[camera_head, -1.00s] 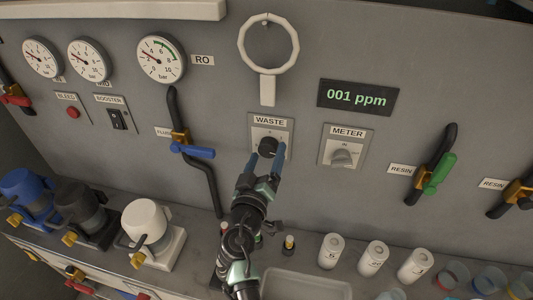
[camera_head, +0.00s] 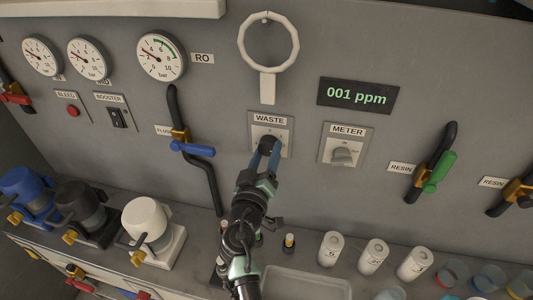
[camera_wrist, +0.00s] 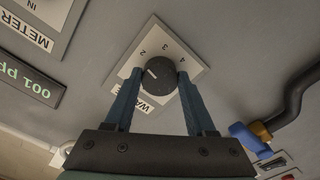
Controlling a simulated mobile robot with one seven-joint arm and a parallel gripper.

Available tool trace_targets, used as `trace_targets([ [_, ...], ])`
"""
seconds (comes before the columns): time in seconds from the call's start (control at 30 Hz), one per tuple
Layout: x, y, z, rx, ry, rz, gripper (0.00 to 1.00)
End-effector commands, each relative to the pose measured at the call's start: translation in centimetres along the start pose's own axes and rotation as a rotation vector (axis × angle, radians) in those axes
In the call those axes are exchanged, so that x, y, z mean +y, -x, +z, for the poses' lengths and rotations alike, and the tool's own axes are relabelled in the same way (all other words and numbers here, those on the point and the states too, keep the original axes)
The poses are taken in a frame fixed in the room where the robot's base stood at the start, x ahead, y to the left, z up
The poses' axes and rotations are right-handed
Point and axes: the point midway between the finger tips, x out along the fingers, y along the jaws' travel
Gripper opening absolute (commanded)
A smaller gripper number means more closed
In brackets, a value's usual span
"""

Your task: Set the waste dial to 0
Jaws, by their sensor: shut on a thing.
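The black waste dial (camera_wrist: 162,75) sits on a light plate (camera_head: 286,135) under the WASTE label, seen upright in the head view. In the wrist view the numbers 2, 3 and 4 show around its edge. A pale pointer line on the knob aims to the picture's upper left, a little below the 2. The 0 mark cannot be made out. My gripper (camera_head: 267,147) is at the dial, its blue fingers on either side of the knob and shut on it.
A white ring handle (camera_head: 268,42) hangs above. White bottles (camera_head: 330,248) stand on the counter below.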

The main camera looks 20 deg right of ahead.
Motion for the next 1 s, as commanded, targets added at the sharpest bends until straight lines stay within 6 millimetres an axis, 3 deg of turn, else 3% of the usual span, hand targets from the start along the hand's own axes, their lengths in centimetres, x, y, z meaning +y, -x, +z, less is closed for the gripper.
trace_targets([
  [0.37,0.03,0.02,0.06,0.000,0.156,0.001,0.00],
  [1.0,0.19,0.03,-0.08,-0.001,0.749,-0.001,0.00],
])
